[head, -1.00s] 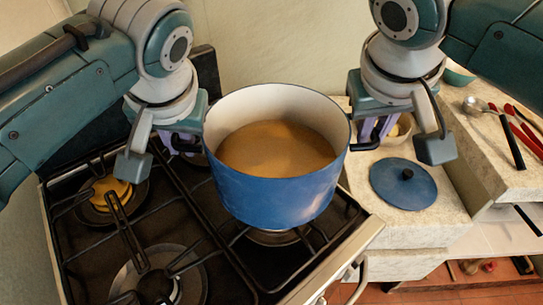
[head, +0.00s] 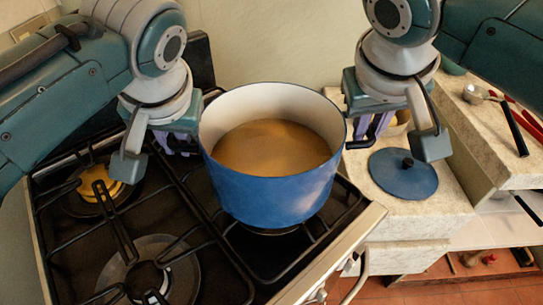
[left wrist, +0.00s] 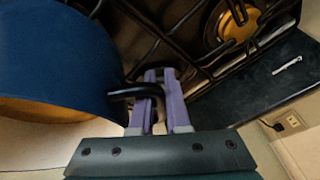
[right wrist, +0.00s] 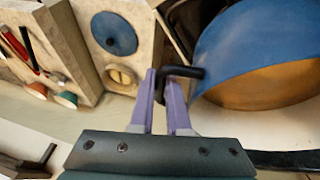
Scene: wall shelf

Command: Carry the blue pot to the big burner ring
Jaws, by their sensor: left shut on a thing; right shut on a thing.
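The blue pot (head: 270,185), with brown contents, is upright over the right-hand side of the stove. It covers most of the burner beneath it, and I cannot tell how far its base is above the grate. My left gripper (head: 188,142) is shut on the pot's left handle, which shows in the left wrist view (left wrist: 135,92). My right gripper (head: 372,132) is shut on the right handle, seen in the right wrist view (right wrist: 184,71). A large burner ring (head: 150,272) lies at the stove's lower left, uncovered.
Black grates (head: 190,238) cover the stove top. A smaller burner with a yellow centre (head: 100,186) is at its far left. Right of the stove, a stone counter (head: 425,215) holds a blue lid (head: 403,180). A spoon (head: 475,94) lies farther right.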

